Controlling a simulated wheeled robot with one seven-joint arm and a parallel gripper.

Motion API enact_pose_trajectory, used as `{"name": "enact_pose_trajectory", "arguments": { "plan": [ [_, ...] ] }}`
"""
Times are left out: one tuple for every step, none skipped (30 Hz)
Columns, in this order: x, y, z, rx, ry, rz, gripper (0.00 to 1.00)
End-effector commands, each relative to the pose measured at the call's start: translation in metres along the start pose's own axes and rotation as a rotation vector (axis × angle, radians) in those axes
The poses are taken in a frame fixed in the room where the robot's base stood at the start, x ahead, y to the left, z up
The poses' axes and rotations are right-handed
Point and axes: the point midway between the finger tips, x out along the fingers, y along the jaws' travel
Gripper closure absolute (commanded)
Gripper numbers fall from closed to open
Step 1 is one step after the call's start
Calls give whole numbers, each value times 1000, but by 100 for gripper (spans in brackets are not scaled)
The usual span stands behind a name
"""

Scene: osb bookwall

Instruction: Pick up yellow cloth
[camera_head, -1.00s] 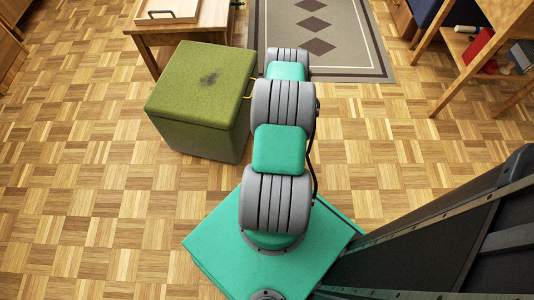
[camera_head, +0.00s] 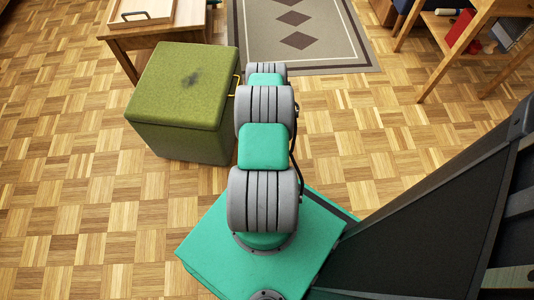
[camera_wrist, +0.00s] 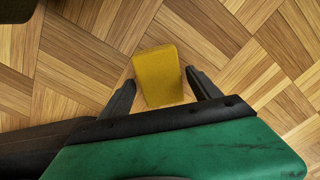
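The yellow cloth (camera_wrist: 158,76) lies over the parquet floor in the wrist view, as a small folded-looking block. My gripper (camera_wrist: 160,78) has its two dark fingers apart, one on each side of the cloth's near part. Narrow gaps seem to show between fingers and cloth; I cannot tell whether either finger touches it. In the head view my own arm hides the gripper, and I cannot make out the cloth there.
A green box seat (camera_head: 184,100) stands left of my arm, with a yellow handle-like loop on its right side. Behind it is a wooden table (camera_head: 160,35) with a tray (camera_head: 142,12). A patterned rug (camera_head: 340,55) lies ahead. A wooden shelf (camera_head: 435,75) stands right. Floor at left is clear.

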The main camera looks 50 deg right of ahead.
Motion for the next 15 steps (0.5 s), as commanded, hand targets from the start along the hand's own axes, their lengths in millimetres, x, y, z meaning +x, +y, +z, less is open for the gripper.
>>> {"name": "enact_pose_trajectory", "arguments": {
  "plan": [
    [0, 0, 0, 0, 0, 0, 33],
    [0, 0, 0, -1, 0, 0, 35],
    [0, 0, 0, -1, 0, 0, 38],
    [0, 0, 0, -1, 0, 0, 41],
    [0, 0, 0, -1, 0, 0, 43],
    [0, 0, 0, -1, 0, 0, 47],
    [0, 0, 0, -1, 0, 0, 49],
    [0, 0, 0, -1, 0, 0, 52],
    [0, 0, 0, -1, 0, 0, 55],
    [0, 0, 0, -1, 0, 0, 57],
    [0, 0, 0, -1, 0, 0, 60],
    [0, 0, 0, -1, 0, 0, 63],
    [0, 0, 0, -1, 0, 0, 65],
    [0, 0, 0, -1, 0, 0, 68],
    [0, 0, 0, -1, 0, 0, 71]
  ]
}}
